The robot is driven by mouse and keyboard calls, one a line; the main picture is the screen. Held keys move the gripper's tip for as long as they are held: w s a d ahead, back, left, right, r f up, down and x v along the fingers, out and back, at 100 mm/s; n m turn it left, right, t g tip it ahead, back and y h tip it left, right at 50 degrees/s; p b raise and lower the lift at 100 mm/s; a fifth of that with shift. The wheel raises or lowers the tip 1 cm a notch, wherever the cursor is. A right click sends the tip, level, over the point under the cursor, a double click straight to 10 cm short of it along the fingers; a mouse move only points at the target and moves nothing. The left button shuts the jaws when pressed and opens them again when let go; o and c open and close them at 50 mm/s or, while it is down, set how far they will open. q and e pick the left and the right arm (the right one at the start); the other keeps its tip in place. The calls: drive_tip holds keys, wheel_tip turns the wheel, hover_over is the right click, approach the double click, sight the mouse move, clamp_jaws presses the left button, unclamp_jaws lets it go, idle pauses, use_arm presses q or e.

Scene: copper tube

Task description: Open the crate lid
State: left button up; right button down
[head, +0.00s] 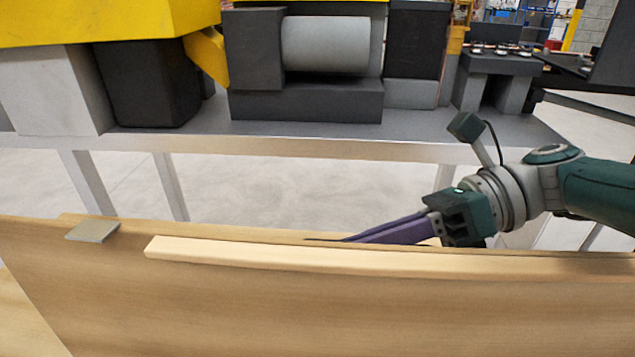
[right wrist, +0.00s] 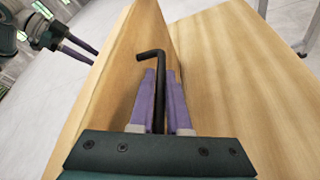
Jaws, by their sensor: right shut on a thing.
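A wooden panel (head: 330,310), part of the crate, stands across the front of the head view, with a pale wooden strip (head: 300,253) along its top. I cannot tell which board is the lid. My right gripper (head: 385,234) reaches in from the right, just behind the strip. In the right wrist view its purple fingers (right wrist: 160,100) are shut on a black bar (right wrist: 159,75) with a bent end, between the panel (right wrist: 125,65) and a wide wooden board (right wrist: 225,65). My left gripper (right wrist: 80,50) is open on the panel's other side, apart from it.
A small grey-green plate (head: 92,231) sits on the panel's top edge at left. A grey workbench (head: 330,140) with dark and yellow machinery stands behind. Bare floor (head: 250,190) lies between the bench and the panel.

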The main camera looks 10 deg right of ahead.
drive_tip(key=shift+s+f, duration=0.1)
drive_tip(key=shift+f, duration=0.05)
drive_tip(key=c, duration=0.9)
unclamp_jaws()
drive_tip(key=b+v, duration=0.1)
drive_tip(key=v, duration=0.9)
drive_tip(key=shift+a, duration=0.1)
